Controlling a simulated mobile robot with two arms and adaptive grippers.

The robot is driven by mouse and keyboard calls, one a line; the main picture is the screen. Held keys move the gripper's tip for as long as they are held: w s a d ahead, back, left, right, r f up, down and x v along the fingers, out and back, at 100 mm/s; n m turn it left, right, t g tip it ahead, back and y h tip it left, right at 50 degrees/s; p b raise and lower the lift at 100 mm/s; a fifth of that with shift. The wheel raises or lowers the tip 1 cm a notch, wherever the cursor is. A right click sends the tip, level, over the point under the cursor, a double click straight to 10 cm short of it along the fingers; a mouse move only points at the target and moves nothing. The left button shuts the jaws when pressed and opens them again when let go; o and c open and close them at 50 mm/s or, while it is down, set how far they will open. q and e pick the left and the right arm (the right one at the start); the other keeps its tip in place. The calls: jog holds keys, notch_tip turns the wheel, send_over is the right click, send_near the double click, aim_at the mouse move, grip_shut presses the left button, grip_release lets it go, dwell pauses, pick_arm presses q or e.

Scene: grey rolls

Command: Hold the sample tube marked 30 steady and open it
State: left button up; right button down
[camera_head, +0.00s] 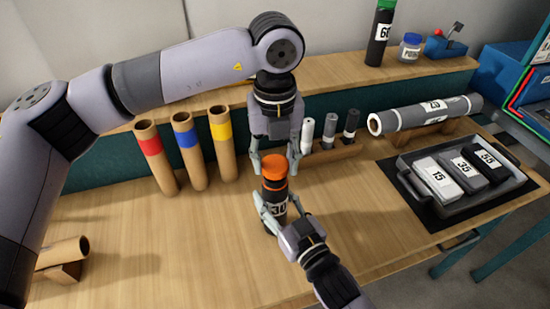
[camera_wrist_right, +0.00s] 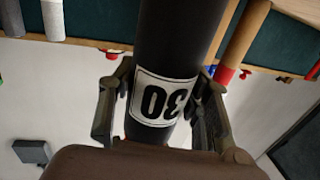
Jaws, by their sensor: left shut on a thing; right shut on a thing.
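The sample tube marked 30 (camera_head: 277,209) is dark with a white label and an orange cap (camera_head: 273,168). It stands upright over the wooden table. My right gripper (camera_head: 272,212) is shut around the tube's body from the front. In the right wrist view the tube (camera_wrist_right: 180,45) lies between the two fingers (camera_wrist_right: 165,105), its label upside down. My left gripper (camera_head: 274,163) points straight down from above and is shut on the orange cap, one finger on each side. The cap sits on top of the tube; I cannot tell whether it has turned.
Three cardboard tubes with red (camera_head: 155,157), blue (camera_head: 189,150) and yellow (camera_head: 223,143) bands stand to the left. Small cylinders (camera_head: 329,131) stand in a rack behind. A large grey roll (camera_head: 425,114) and a black tray (camera_head: 498,193) lie at right. The front left table is mostly clear.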

aim_at(275, 164)
pick_arm(q)
jog(key=shift+r, duration=1.95)
pick_arm(e)
jog(key=c, duration=0.8)
grip_release()
jog(key=shift+o, duration=0.2)
